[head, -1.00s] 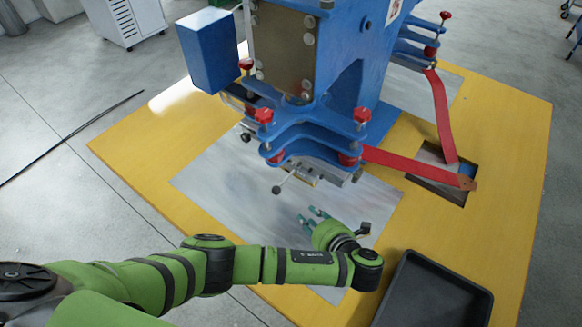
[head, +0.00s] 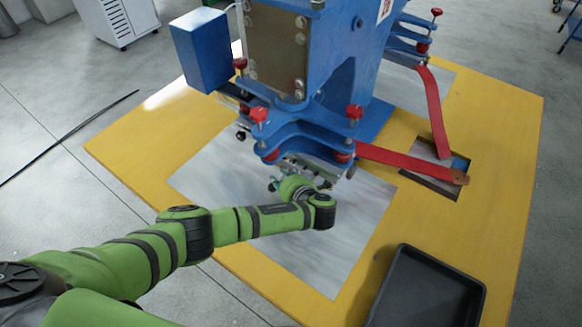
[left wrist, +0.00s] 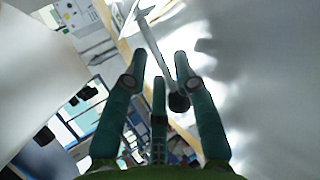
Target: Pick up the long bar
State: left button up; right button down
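In the left wrist view, a thin grey metal bar (left wrist: 157,55) with a black knob at its lower end runs between the fingers of my left gripper (left wrist: 162,62). The fingers are spread and not closed on it. I take this to be the long bar, but the head view does not show it clearly. There, my left gripper (head: 274,184) is under the front of the blue machine (head: 315,60), mostly hidden by its own wrist. Whether any finger touches the bar cannot be told. My right gripper is not in view.
The machine stands on a yellow table (head: 135,140) with grey metal plates (head: 340,240). Red straps (head: 400,162) reach right to a cut-out. A black tray (head: 430,290) lies at the front right. The front plate is mostly clear.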

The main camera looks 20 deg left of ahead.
pick_arm(q)
jog(key=shift+w+a+f, duration=0.15)
jog(key=shift+w, duration=0.05)
grip_shut()
